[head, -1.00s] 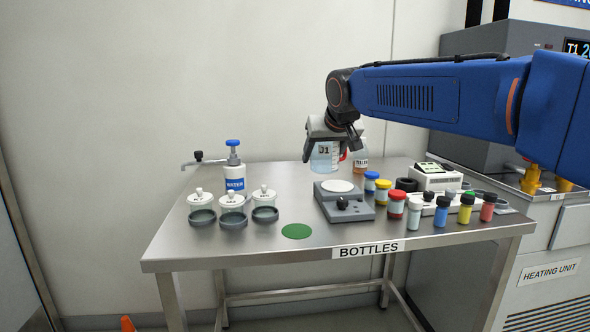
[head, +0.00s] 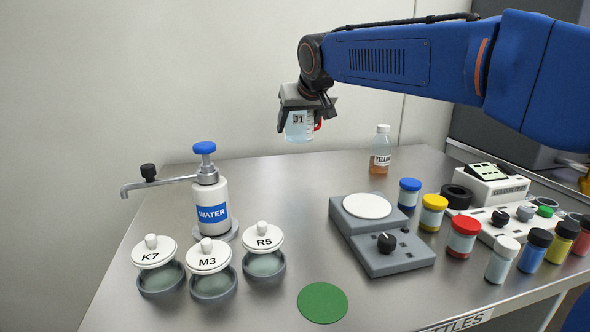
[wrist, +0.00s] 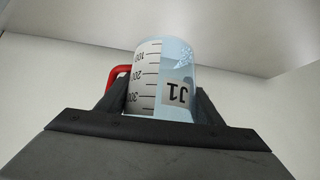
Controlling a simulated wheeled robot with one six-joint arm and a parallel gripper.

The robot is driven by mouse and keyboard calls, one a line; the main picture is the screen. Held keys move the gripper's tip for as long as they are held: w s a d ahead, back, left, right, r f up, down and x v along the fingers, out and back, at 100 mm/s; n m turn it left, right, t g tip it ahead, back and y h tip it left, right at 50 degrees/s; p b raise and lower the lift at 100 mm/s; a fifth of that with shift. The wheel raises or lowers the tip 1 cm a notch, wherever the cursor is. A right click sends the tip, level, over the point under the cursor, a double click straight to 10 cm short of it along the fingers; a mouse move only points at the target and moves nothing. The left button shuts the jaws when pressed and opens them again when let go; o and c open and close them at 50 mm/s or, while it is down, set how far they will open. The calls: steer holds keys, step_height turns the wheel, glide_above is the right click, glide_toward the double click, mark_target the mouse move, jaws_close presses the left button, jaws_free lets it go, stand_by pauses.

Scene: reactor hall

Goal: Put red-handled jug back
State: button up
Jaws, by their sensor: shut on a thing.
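The red-handled jug (head: 299,126) is clear, marked J1, with a measuring scale and some pale blue liquid. My gripper (head: 304,108) is shut on it and holds it upright in the air above the back of the table. In the wrist view the jug (wrist: 176,75) sits between the two fingers of my gripper (wrist: 162,112), with its red handle at the left. A green round mark (head: 322,302) lies bare on the table at the front.
A grey device with a white round plate (head: 367,206) stands mid-table. A water pump bottle (head: 212,213) and lidded dishes K7 (head: 160,280), M3 (head: 212,285) and R5 (head: 264,264) stand left.

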steer(key=shift+s+f, duration=0.1)
steer(key=shift+f, duration=4.85)
steer(key=shift+f, duration=0.1)
steer(key=o, duration=1.2)
steer(key=v, duration=1.2)
steer(key=shift+d, duration=0.1)
